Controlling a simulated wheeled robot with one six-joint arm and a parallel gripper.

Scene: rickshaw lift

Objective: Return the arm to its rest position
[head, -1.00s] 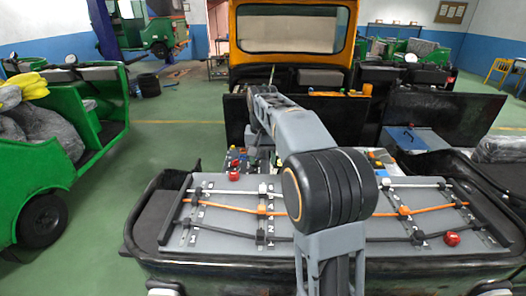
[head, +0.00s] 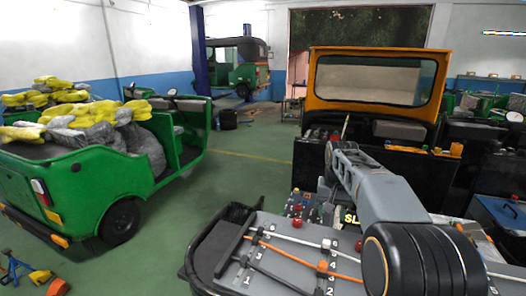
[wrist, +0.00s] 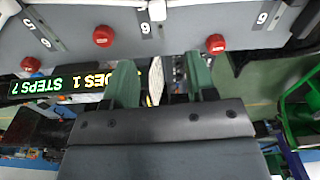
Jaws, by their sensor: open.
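My arm (head: 378,190) reaches from the lower right of the head view up over the grey numbered panel (head: 275,257) towards the orange-framed vehicle. In the head view the far end of the arm is small, and the fingers are hard to make out there.
The panel carries an orange cable (head: 300,257) and red knobs (wrist: 103,36). An orange-framed vehicle (head: 443,80) stands behind it. A green rickshaw (head: 85,185) loaded with yellow and grey bundles is at left. The green floor (head: 235,185) between them is clear.

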